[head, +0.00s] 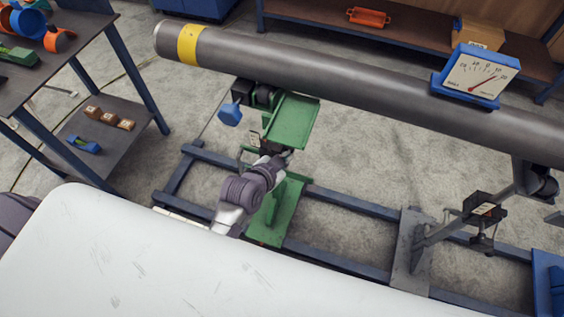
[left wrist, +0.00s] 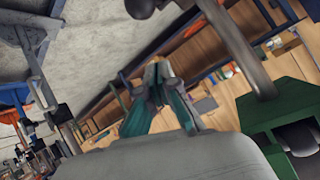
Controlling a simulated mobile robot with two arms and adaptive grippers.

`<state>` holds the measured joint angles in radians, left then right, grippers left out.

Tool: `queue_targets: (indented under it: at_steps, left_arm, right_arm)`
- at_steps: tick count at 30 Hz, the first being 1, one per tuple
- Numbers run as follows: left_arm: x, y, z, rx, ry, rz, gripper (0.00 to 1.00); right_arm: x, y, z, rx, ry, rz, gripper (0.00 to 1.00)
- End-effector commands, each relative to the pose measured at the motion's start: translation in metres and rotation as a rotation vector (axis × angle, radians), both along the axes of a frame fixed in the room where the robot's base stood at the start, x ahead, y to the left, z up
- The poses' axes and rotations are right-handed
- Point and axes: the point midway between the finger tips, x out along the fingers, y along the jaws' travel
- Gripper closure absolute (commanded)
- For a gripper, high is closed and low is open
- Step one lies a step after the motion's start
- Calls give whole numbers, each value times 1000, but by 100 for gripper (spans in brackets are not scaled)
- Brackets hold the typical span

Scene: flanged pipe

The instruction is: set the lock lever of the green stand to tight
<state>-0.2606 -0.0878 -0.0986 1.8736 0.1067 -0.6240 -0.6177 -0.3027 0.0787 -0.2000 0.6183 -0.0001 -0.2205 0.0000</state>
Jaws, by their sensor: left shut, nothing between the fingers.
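The green stand (head: 292,122) holds up the grey pipe near its left end; its green foot (head: 275,218) rests on the blue floor frame. My left gripper (head: 287,156) is at the stand's middle, between its green upper plate and its foot, and hides part of it. In the left wrist view its teal fingers (left wrist: 160,90) are shut and empty. A green part of the stand (left wrist: 275,108) shows to their right, with a grey bent rod (left wrist: 243,48) beside it. I cannot tell whether this rod is the lock lever, nor how the lever is set. My right gripper is not in view.
The long grey pipe (head: 350,82) spans above, carrying a dial gauge (head: 478,76). A blue knob (head: 230,115) sticks out left of the green stand. A grey stand (head: 408,250) is at the right. A shelf table (head: 85,135) with parts is at the left.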

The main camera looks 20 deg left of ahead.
Motion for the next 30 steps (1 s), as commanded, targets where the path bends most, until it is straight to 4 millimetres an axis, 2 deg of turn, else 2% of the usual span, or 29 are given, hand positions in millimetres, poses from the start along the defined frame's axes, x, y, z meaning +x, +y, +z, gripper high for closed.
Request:
queue_targets:
  at_steps: [3,7,9,15,30]
  left_arm:
    - [24,-6,-14,-3,-1,0,100]
    - [41,-8,-28,0,1,0,100]
    - [28,0,-35,2,3,1,100]
    - [15,9,-46,2,2,0,100]
    - [14,11,-50,1,-4,0,100]
  right_arm:
    - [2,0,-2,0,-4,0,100]
    - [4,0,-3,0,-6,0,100]
    - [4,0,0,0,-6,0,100]
    - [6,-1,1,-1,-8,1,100]
    - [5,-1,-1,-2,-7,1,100]
